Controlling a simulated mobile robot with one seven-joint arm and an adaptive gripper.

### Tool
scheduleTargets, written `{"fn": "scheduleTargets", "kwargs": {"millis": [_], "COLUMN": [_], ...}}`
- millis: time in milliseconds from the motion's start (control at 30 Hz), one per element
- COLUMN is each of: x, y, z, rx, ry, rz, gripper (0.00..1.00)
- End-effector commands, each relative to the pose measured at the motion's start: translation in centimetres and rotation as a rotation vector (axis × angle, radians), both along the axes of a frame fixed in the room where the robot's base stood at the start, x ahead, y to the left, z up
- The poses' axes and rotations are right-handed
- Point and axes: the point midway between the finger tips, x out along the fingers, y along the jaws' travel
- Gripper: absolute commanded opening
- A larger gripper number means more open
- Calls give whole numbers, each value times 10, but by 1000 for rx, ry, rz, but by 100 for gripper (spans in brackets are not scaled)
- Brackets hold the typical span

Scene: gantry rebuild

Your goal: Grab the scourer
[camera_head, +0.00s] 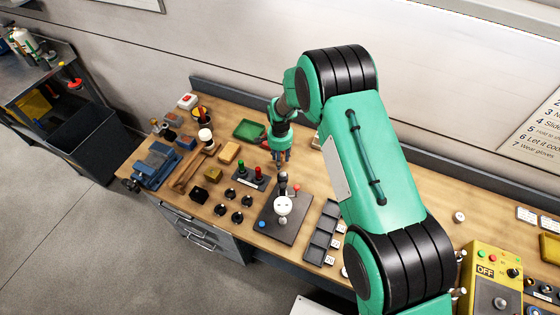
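My gripper (281,160) points down over the workbench (318,184), behind the dark plate (272,225) with the white round part. It is small in this view; I cannot tell whether its fingers are open or shut, and I see nothing clearly held. No thing is plainly a scourer. A tan block (229,152) lies left of my gripper, apart from it, and could be a sponge or scourer. A small yellow-topped dark block (213,174) lies nearer the front. A green tray-like piece (249,130) lies behind the tan block.
A red and green handled fixture (251,178) stands close to the left of my gripper. Several black knobs (220,210) stand before it. A blue vise (155,163) is at the bench's left end. A yellow control box (488,275) stands right. My green arm hides the bench's middle right.

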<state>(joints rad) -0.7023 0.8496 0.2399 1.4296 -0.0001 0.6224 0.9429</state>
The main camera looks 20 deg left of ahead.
Motion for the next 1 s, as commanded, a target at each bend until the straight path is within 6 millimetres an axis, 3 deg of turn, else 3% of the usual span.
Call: {"fn": "scheduleTargets", "kwargs": {"millis": [33,167,667,1000], "x": [0,0,0,1], "y": [0,0,0,1], "z": [0,0,3,32], "rx": [0,0,1,2], "ry": [0,0,0,-3], "rz": [0,0,0,0], "gripper": [27,1,0,0]}}
